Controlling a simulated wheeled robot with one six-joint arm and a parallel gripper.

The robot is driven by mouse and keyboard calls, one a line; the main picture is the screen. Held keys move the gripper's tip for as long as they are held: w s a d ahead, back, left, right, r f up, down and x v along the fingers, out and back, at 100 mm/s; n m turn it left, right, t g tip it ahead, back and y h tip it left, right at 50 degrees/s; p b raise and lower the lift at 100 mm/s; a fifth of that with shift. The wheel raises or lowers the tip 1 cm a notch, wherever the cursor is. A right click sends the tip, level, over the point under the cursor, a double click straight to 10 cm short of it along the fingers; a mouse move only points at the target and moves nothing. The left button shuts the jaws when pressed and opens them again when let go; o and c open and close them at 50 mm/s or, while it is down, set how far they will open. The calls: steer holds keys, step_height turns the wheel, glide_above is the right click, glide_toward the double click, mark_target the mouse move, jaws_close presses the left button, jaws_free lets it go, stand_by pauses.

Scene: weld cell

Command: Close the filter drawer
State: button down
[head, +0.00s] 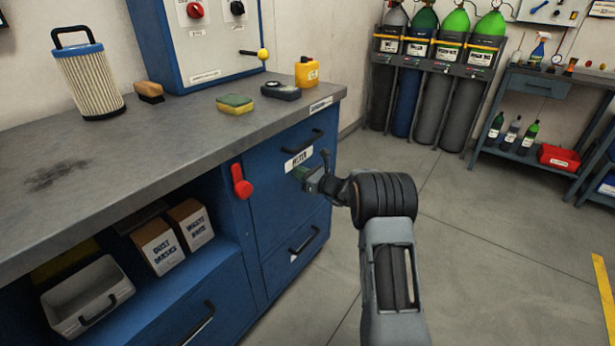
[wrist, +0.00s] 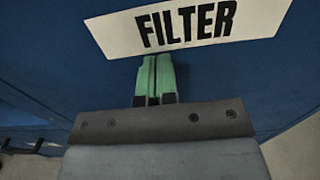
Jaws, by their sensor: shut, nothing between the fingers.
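The filter drawer (head: 275,165) is a blue front on the right end of the workbench, with a dark bar handle and a white FILTER label (head: 298,158). Its front looks about flush with the cabinet; a small gap would be hard to tell. My gripper (head: 299,172) is at the drawer front, just below the label. In the wrist view its green fingertips (wrist: 154,75) are shut together and empty, pointing at the blue face under the FILTER label (wrist: 188,25). The tips look against or very close to the face; contact cannot be told for sure.
A red latch-like handle (head: 241,181) is left of the drawer. Another drawer with a bar handle (head: 305,241) is below. The worktop (head: 165,130) overhangs above, holding a filter cartridge (head: 88,82) and sponge (head: 235,104). The floor (head: 480,240) to the right is clear.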

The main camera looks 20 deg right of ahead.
steer(key=shift+w+a+r, duration=0.1)
steer(key=shift+w+r, duration=0.1)
steer(key=shift+r, duration=0.05)
steer(key=shift+s, duration=0.1)
stand_by(0.3)
